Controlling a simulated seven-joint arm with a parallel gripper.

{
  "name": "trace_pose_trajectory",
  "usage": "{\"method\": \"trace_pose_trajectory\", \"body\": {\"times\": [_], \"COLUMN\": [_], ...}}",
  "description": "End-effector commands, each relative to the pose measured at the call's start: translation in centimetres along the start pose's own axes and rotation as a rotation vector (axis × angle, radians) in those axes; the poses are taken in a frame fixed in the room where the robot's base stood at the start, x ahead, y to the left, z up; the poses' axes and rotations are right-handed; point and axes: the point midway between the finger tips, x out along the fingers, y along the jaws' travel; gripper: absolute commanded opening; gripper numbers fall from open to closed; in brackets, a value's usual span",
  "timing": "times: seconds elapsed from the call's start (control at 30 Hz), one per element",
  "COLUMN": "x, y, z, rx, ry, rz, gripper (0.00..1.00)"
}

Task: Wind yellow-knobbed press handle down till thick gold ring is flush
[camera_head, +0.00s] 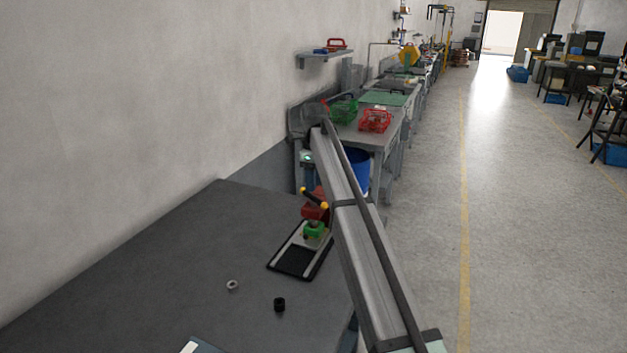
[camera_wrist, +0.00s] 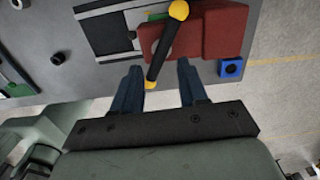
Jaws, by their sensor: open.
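The press (camera_head: 315,208) stands on the dark bench at its far right end, with a red body, a green part below and a base plate with a black pad. In the wrist view its red body (camera_wrist: 210,33) is seen from above. The handle (camera_wrist: 165,52) is a dark bar with a yellow knob at each end. My gripper (camera_wrist: 160,68) is open, its two fingers on either side of the handle's lower end, with no visible contact. In the head view my arm hides part of the press and the gripper is not clear. I cannot make out a thick gold ring.
On the bench (camera_head: 150,270) lie a pale ring (camera_head: 232,285) and a black ring (camera_head: 279,304). A small blue block (camera_wrist: 231,69) is beside the press. A wall runs along the left. Further benches hold a green basket (camera_head: 343,109) and a red basket (camera_head: 375,120).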

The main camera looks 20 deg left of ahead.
Motion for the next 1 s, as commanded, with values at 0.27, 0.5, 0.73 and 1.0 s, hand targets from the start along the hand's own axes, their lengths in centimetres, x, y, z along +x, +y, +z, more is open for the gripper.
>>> {"method": "trace_pose_trajectory", "body": {"times": [0.27, 0.5, 0.73, 1.0], "x": [0.14, 0.14, 0.14, 0.13], "y": [-0.02, -0.07, -0.12, -0.17], "z": [0.02, 0.04, 0.08, 0.11], "rx": [-0.512, -0.959, -1.388, -1.891], "ry": [-0.001, -0.001, 0.001, 0.004], "rz": [-0.002, -0.006, -0.009, -0.012], "gripper": [0.43, 0.43, 0.43, 0.43]}}
